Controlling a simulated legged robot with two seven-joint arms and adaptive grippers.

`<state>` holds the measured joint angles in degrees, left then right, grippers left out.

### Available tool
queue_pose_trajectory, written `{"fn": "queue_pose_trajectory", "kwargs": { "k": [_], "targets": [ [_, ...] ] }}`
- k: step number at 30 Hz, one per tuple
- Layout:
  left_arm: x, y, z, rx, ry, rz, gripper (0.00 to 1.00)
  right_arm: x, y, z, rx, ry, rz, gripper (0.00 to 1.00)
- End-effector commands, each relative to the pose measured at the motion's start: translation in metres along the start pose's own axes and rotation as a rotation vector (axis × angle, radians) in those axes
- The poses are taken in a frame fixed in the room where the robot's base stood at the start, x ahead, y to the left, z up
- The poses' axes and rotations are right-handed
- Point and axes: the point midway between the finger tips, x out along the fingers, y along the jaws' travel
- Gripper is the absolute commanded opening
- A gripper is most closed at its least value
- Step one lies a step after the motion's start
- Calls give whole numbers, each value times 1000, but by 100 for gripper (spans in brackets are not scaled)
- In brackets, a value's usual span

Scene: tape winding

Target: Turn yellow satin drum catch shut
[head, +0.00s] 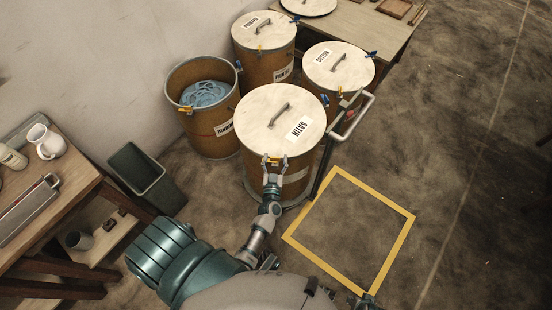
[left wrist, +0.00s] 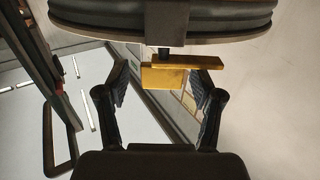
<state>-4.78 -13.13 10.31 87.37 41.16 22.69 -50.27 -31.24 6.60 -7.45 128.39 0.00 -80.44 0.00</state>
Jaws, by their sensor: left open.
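The satin drum (head: 257,172) stands upright with its pale lid (head: 262,105) on; the lid has a grey handle and a SATIN label. Its yellow catch (head: 273,161) is on the near side just under the lid rim. In the left wrist view the yellow catch (left wrist: 188,62) shows as a bar lying crosswise below the rim, with a yellow plate behind it. My left gripper (head: 273,163) is open, its fingers on either side of the catch; the left wrist view shows no clear contact. A dark part at the bottom edge may be my right gripper (head: 366,301), mostly cut off.
A trolley handle (head: 352,117) rises at the satin drum's right side. Other drums stand behind, one open with blue contents (head: 206,94). A grey bin (head: 140,167) and a workbench (head: 50,215) are at left. The yellow floor square (head: 392,248) is empty.

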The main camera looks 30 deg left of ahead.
Motion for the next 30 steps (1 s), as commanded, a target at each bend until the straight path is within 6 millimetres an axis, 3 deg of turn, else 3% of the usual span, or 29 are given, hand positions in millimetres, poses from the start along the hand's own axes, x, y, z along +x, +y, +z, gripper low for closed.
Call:
{"fn": "queue_pose_trajectory", "kwargs": {
  "k": [10,18,30],
  "targets": [
    [5,0,0,1,-1,0,67,-3,0,0,1,0,1,47],
    [5,0,0,1,0,0,6,-2,0,0,1,1,1,47],
    [5,-1,-1,4,2,66,5,1,0,1,0,-1,0,47]
  ]
}}
